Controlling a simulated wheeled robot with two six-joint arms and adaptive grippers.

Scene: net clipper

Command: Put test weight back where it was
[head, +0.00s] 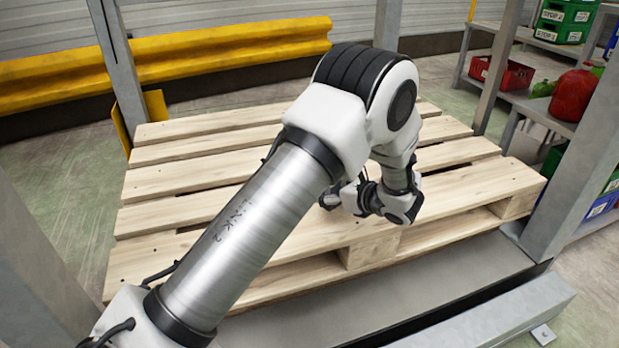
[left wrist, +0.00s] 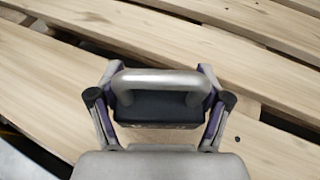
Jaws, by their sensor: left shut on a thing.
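The test weight (left wrist: 158,109) shows in the left wrist view as a dark block with a thick grey metal handle. My left gripper (left wrist: 160,84) is shut on it, with one finger at each side. Behind the weight are the pale boards of a wooden pallet (left wrist: 60,72). Whether the weight touches the boards or hangs above them I cannot tell. In the head view my left arm reaches across the pallet (head: 190,175), its wrist low over the right half. The weight and fingertips are hidden there behind my arm. My right gripper is not in view.
Grey posts (head: 585,140) stand around the pallet. A shelf at the right holds a red bin (head: 503,73), green bins (head: 565,17) and a red container (head: 573,94). A yellow barrier (head: 190,55) runs behind. The pallet's left boards are clear.

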